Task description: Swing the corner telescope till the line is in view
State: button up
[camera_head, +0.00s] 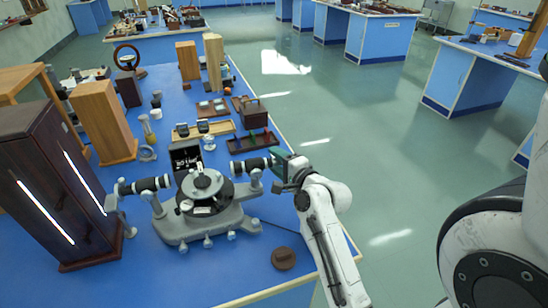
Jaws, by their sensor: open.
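A grey spectrometer (205,232) stands on the blue bench top, with a round dark table and a pale disc at its centre. One black tube (145,185) points left toward a dark wooden cabinet. Another black tube, a telescope (254,164), points right at the corner of the instrument. My gripper (280,168) is at the right-hand end of that telescope, its jaws open. The fingertips are small and partly hidden, so I cannot tell whether they touch the tube. A black panel with pale lettering (186,156) stands behind the instrument. No spectral line can be made out.
The dark cabinet (35,170) with bright strips stands close at the left. Wooden blocks (104,118), small trays (252,140) and glassware crowd the bench behind. A brown round object (283,258) lies near the front edge. Open floor (390,150) lies to the right.

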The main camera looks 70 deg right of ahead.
jog(key=shift+x, duration=0.8)
jog(key=shift+c, duration=0.2)
grip_shut()
